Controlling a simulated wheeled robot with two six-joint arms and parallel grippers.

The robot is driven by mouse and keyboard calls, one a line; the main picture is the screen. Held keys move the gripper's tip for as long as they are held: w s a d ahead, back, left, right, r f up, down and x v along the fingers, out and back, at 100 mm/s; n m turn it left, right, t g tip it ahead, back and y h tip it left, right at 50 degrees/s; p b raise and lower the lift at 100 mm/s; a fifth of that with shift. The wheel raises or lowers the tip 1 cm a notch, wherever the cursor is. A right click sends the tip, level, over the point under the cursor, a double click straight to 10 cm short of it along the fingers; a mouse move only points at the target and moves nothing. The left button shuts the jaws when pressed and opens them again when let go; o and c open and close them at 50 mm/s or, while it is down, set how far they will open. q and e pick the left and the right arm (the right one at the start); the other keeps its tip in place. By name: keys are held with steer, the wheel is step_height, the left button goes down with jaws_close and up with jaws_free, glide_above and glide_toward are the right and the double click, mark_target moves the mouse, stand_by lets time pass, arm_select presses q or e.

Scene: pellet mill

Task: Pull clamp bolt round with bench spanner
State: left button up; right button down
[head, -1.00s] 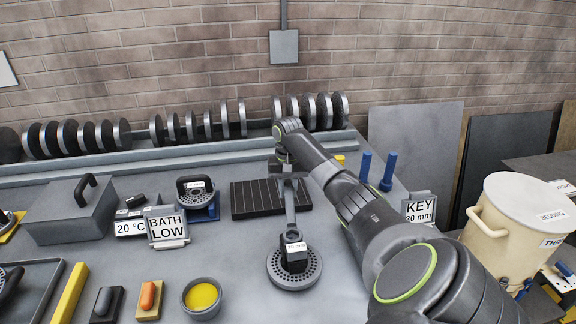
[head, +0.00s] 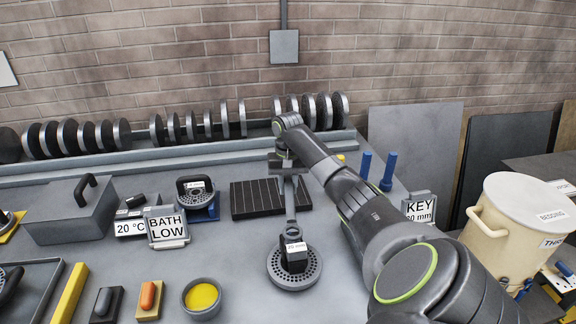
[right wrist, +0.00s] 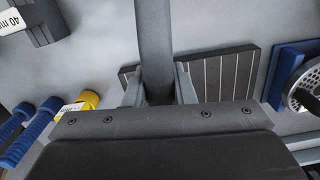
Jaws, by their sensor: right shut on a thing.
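The bench spanner (head: 291,205) is a long grey bar. Its near end meets the dark clamp bolt block (head: 293,256), which bears a small white label and sits on a round perforated die (head: 293,275) on the bench. My right gripper (head: 286,167) is shut on the spanner's far end. In the right wrist view the spanner (right wrist: 153,45) runs up between the two fingers of the right gripper (right wrist: 158,88). The exact fit of the spanner on the bolt is too small to tell. My left gripper is not in view.
A black grooved pad (head: 258,199) lies left of the spanner. A rack of discs (head: 190,125) lines the back.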

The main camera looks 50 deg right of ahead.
mark_target(288, 180)
steer(key=shift+r, duration=0.25)
steer(key=shift+r, duration=1.4)
steer(key=shift+f, duration=0.15)
